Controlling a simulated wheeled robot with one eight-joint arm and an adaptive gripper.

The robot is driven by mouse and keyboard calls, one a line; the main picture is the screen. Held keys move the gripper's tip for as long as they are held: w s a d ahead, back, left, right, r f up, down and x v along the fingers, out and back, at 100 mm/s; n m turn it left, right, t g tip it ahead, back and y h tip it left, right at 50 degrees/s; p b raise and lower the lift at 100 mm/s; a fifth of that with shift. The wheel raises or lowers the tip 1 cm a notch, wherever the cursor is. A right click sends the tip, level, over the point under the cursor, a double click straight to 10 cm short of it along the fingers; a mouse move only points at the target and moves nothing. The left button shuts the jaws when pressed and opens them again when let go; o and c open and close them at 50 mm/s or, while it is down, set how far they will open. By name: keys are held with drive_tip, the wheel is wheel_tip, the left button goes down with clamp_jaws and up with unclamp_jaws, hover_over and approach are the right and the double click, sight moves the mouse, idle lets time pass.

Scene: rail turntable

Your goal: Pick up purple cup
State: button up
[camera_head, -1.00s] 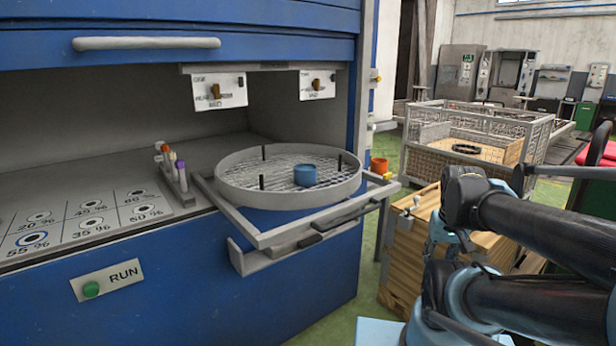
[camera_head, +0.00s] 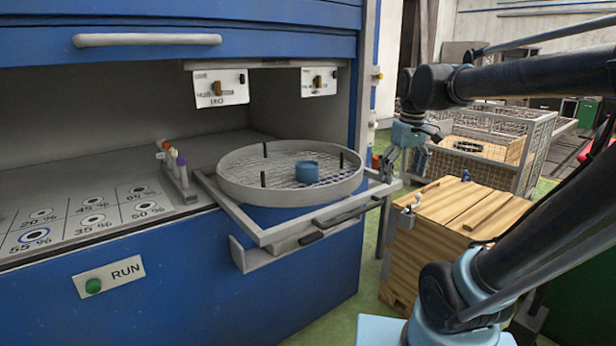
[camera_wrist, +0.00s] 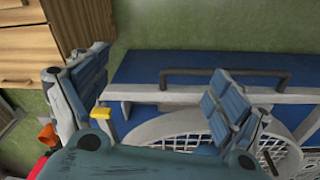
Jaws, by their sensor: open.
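I cannot make out a purple cup in either view. The only purple I see is the top of a small upright piece (camera_head: 181,162) in a narrow rack left of the turntable in the head view. A blue cup (camera_head: 307,172) stands on the mesh of the round turntable (camera_head: 235,190). My gripper (camera_head: 392,162) is just right of the turntable frame, above the floor side, and holds nothing. In the wrist view its two fingers stand wide apart (camera_wrist: 160,70), with the turntable's rim and mesh (camera_wrist: 200,130) by the right finger.
The turntable sits on a pulled-out rail frame (camera_head: 275,236) with a dark handle. A wooden crate (camera_head: 440,225) stands right of it, and a wire cage (camera_head: 535,150) behind. An orange cup (camera_wrist: 47,135) shows at the wrist view's left. The cabinet's upper edge overhangs its counter.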

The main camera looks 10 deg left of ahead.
drive_tip(key=w+a+r+n, duration=0.3)
drive_tip(key=w+a+r, duration=0.1)
drive_tip(key=a, duration=0.3)
drive_tip(key=w+a+r+n, duration=0.2)
drive_tip(key=w+a+r, duration=0.25)
drive_tip(key=a, duration=0.35)
wheel_tip(320, 180, up, 4)
drive_tip(key=n+g, duration=0.1)
drive_tip(key=n, duration=0.3)
hover_over(307, 172)
drive_tip(key=w+a, duration=0.1)
drive_tip(key=w, duration=0.3)
drive_tip(key=f, duration=1.1)
drive_tip(key=shift+s+a+f, duration=0.1)
drive_tip(key=shift+s+f, duration=0.1)
drive_tip(key=shift+f, duration=0.1)
drive_tip(key=shift+w+d+f, duration=0.1)
drive_tip(key=shift+d+f, duration=0.1)
drive_tip(key=shift+f, duration=1.25)
drive_tip(key=shift+d+f, duration=0.2)
drive_tip(key=shift+f, duration=1.25)
drive_tip(key=shift+c, duration=0.6)
drive_tip(key=c, duration=1.1)
